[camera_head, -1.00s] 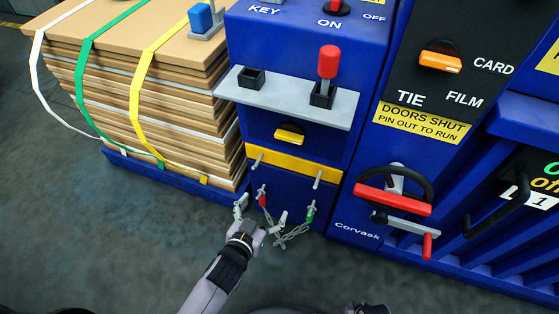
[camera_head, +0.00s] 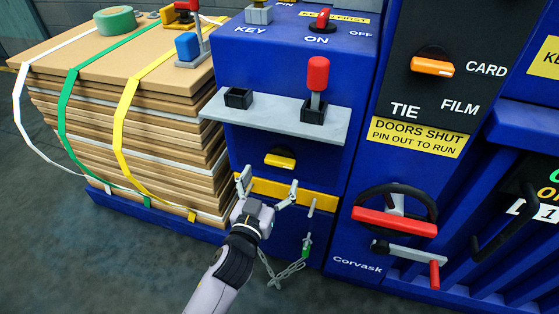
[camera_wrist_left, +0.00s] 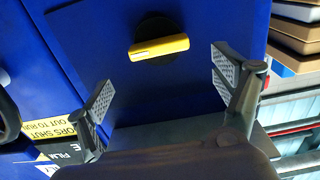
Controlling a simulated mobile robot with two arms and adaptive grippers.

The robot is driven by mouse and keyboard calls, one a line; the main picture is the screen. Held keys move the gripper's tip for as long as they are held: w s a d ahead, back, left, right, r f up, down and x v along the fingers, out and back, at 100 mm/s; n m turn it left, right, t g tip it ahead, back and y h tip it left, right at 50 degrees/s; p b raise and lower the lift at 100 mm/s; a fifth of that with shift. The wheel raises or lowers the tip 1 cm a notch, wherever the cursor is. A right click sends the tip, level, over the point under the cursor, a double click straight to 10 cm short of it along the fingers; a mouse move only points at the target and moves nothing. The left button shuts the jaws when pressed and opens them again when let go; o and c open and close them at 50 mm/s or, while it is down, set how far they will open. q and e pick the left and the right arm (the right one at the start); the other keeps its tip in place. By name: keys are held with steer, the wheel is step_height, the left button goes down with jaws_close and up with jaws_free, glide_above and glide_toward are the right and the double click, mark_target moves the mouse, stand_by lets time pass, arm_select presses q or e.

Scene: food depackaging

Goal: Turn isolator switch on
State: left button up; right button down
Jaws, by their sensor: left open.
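A red rotary switch (camera_head: 323,17) sits on top of the blue cabinet (camera_head: 250,60), with ON and OFF printed by it; its exact setting is hard to tell. A yellow knob (camera_head: 280,160) on a round black base is on the cabinet front, below the grey shelf. In the left wrist view the yellow knob (camera_wrist_left: 158,47) lies roughly crosswise, ahead of and between the fingertips. My left gripper (camera_head: 268,187) is open and empty, just below the yellow knob and in front of the yellow bar (camera_head: 318,200). My right gripper is out of view.
A grey shelf (camera_head: 225,108) with a red-topped lever (camera_head: 317,75) juts out above the yellow knob. A strapped board stack (camera_head: 130,120) stands left. A red-barred wheel (camera_head: 395,220) and an orange selector (camera_head: 432,66) are right. A chain (camera_head: 285,270) hangs below.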

mark_target(278, 163)
arm_select(q)
steer(key=x, duration=0.7)
steer(key=shift+w+f+b, duration=0.1)
steer(key=shift+w+b, duration=0.1)
steer(key=shift+b, duration=0.15)
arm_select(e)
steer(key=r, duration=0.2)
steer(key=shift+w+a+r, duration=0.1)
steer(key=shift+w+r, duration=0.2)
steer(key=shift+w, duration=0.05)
arm_select(q)
steer(key=shift+c, duration=0.3)
steer(key=c, duration=1.1)
